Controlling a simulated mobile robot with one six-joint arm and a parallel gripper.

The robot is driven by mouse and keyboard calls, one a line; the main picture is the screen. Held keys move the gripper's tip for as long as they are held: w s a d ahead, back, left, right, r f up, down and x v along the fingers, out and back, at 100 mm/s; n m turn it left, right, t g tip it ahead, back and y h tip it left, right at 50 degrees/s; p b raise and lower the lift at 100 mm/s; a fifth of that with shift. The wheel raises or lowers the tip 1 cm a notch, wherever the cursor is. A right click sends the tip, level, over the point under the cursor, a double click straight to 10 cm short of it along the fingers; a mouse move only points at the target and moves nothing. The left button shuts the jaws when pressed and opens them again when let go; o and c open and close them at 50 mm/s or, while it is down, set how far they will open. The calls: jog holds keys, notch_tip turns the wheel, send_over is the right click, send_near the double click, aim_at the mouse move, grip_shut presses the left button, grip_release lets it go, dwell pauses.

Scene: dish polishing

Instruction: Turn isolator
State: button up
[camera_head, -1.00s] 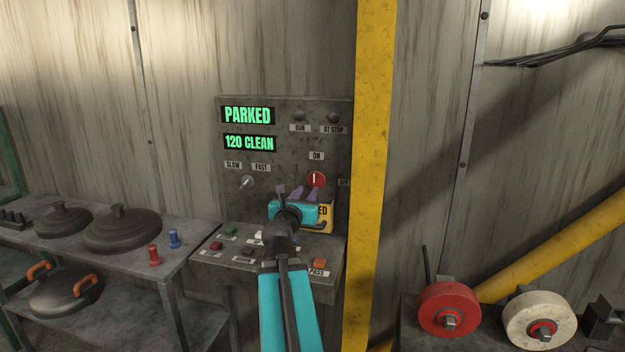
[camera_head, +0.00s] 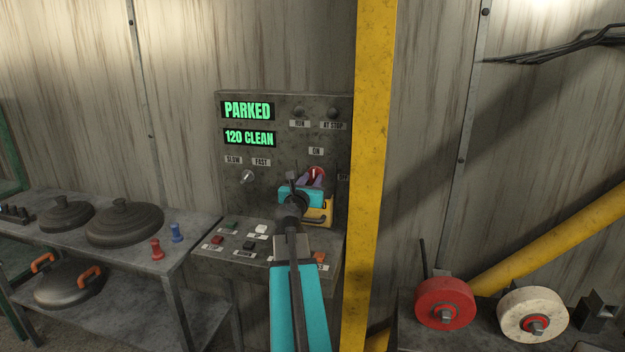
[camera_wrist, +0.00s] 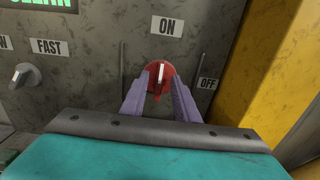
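The isolator (camera_head: 317,172) is a red round knob with a white pointer bar on the grey control panel. In the wrist view the isolator (camera_wrist: 160,76) has its bar pointing nearly straight up, toward the ON label (camera_wrist: 167,27); the OFF label (camera_wrist: 207,83) is to its right. My gripper (camera_wrist: 159,85) is open, its two purple fingers on either side of the knob's lower part. Whether the fingers touch the knob cannot be told. In the head view my gripper (camera_head: 312,180) partly hides the knob.
The panel (camera_head: 285,105) shows PARKED and 120 CLEAN, with a speed knob (camera_head: 247,177) at left and several buttons below. A yellow post (camera_head: 372,120) stands close on the right. A shelf with lidded pots (camera_head: 123,222) is at left; red (camera_head: 444,303) and white wheels (camera_head: 533,314) are at lower right.

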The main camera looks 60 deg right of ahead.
jog(key=shift+d, duration=0.25)
grip_shut()
